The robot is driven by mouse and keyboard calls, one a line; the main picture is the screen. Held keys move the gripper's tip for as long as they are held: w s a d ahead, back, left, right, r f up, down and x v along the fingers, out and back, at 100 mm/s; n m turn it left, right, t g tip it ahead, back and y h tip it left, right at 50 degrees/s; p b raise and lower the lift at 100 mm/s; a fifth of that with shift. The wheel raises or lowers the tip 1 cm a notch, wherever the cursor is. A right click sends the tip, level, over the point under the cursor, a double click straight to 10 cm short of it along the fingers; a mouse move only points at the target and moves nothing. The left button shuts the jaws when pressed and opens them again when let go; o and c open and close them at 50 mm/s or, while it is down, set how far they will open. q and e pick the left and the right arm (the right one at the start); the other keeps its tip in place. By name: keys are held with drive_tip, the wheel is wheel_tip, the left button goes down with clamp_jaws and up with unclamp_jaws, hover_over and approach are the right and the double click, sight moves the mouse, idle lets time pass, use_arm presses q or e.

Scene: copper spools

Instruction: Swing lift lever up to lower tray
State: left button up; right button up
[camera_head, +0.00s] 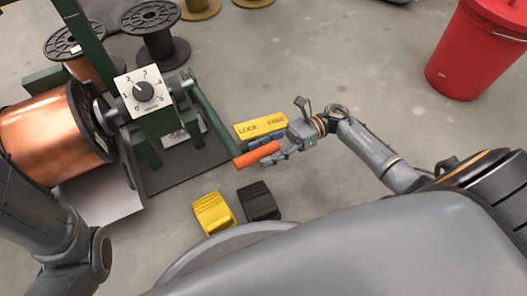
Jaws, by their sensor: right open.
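The lift lever is a green bar (211,118) that slopes down to the right from the green machine frame. It ends in an orange handle (257,154). My right gripper (276,150) is open at the right end of the handle, with its fingers close around or beside that end. I cannot tell whether they touch it. A dark flat plate (190,172) lies under the machine; I cannot tell whether it is the tray. My left arm shows at the lower left, but its gripper is out of view.
A yellow LOCK/FREE plate (261,127) is just behind my right gripper. A copper spool (52,130) and a numbered dial (143,92) are on the machine. Yellow (214,213) and black (259,202) blocks lie in front. A red bucket (478,48) stands far right. Floor between is clear.

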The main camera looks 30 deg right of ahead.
drive_tip(key=shift+a, duration=0.25)
clamp_jaws()
drive_tip(key=shift+r, duration=0.15)
